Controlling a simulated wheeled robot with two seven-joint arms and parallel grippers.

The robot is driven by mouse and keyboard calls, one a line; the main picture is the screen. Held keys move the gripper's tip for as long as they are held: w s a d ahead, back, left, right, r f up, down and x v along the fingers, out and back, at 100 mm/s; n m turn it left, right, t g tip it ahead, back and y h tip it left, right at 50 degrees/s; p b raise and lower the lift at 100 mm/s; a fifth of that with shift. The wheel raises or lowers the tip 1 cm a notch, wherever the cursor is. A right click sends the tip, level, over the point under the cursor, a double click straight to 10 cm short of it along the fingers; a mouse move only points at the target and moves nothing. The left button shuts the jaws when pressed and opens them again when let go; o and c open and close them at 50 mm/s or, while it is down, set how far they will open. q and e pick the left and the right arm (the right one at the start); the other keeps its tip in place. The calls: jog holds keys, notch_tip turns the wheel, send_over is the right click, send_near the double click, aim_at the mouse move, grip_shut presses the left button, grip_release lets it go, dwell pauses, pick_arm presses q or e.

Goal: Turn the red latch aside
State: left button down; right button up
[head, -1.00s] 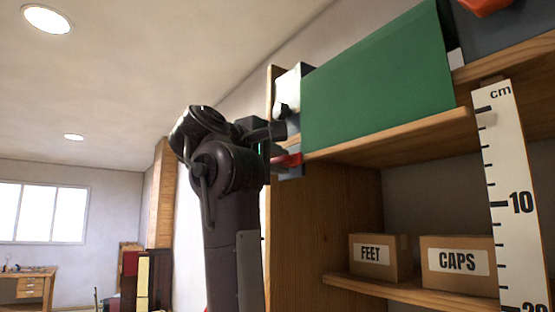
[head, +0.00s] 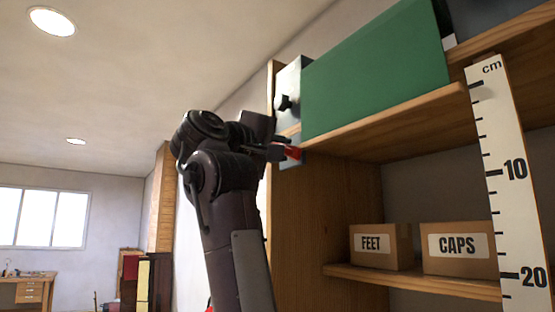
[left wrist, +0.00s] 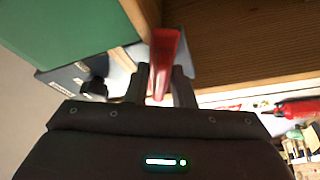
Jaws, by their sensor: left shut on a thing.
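The red latch (head: 294,153) sits on a small blue-grey plate at the left end of the wooden shelf edge, just below the green panel (head: 375,75). My left gripper (head: 284,149) is at the latch, its fingers closed around it. In the left wrist view the red latch (left wrist: 166,48) stands up between the two fingers of my left gripper (left wrist: 160,88). A black knob (head: 284,102) sits on the grey face beside the green panel, just above the gripper. My right gripper is not in view.
The wooden shelf (head: 395,122) runs right from the latch. A white centimetre scale (head: 510,180) hangs at the right. The room left of my arm is open.

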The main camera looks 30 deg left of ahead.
pick_arm(q)
jog(key=m+b, duration=0.1)
jog(key=m, duration=0.1)
jog(key=m+t+h+b, duration=0.1)
jog(key=m, duration=0.1)
jog(key=shift+f+h+b, duration=0.1)
jog(key=shift+h+b, duration=0.2)
jog(key=shift+b, duration=0.05)
jog(key=m+h+b, duration=0.1)
jog(key=m, duration=0.1)
jog(key=m+h+b, duration=0.1)
jog(key=m, duration=0.2)
jog(key=shift+t+b, duration=0.3)
jog(key=shift+b, duration=0.05)
jog(key=m+h+b, duration=0.2)
jog(key=m+h, duration=0.1)
jog(key=m, duration=0.2)
jog(key=shift+m, duration=0.4)
jog(key=shift+m+h+b, duration=0.5)
jog(key=shift+m+h, duration=0.1)
jog(key=shift+m, duration=0.6)
jog(key=shift+r+g, duration=0.2)
jog(key=shift+g, duration=0.2)
jog(key=c, duration=1.7)
grip_release()
jog(key=shift+o, duration=1.2)
jog(key=shift+w+f, duration=0.1)
jog(key=shift+w, duration=0.1)
